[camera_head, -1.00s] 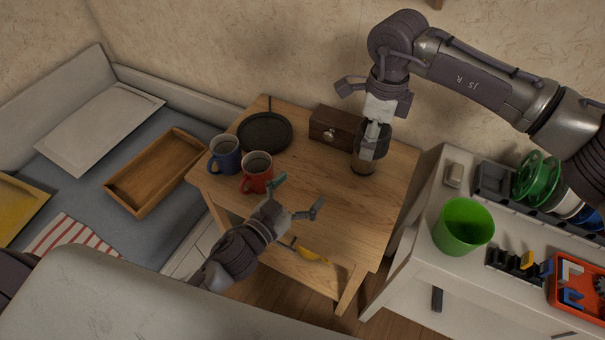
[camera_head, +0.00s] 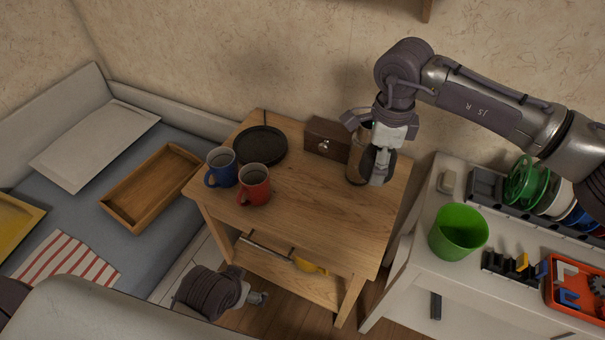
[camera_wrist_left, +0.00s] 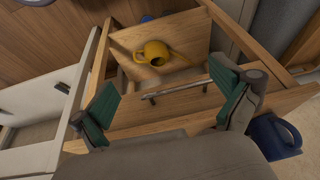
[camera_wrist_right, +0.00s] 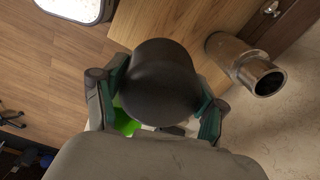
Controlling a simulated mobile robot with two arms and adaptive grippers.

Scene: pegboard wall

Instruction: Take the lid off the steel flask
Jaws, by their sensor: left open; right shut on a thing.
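The steel flask (camera_head: 354,171) stands upright near the back right of the wooden table, partly hidden by my right gripper. In the right wrist view the flask (camera_wrist_right: 231,56) shows a bare, open dark mouth. My right gripper (camera_head: 376,172) is shut on the rounded black lid (camera_wrist_right: 155,80), which is apart from the flask and beside it. In the head view the lid (camera_head: 369,160) overlaps the flask. My left gripper (camera_head: 258,298) is low in front of the table. Its two green-padded fingers stand apart and empty in the left wrist view (camera_wrist_left: 168,100).
A blue mug (camera_head: 221,168), a red mug (camera_head: 253,186), a black pan (camera_head: 260,145) and a wooden box (camera_head: 326,139) share the table (camera_head: 310,205). Its front right top is clear. A yellow watering can (camera_wrist_left: 154,53) sits below. A green cup (camera_head: 458,232) stands on the white cabinet.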

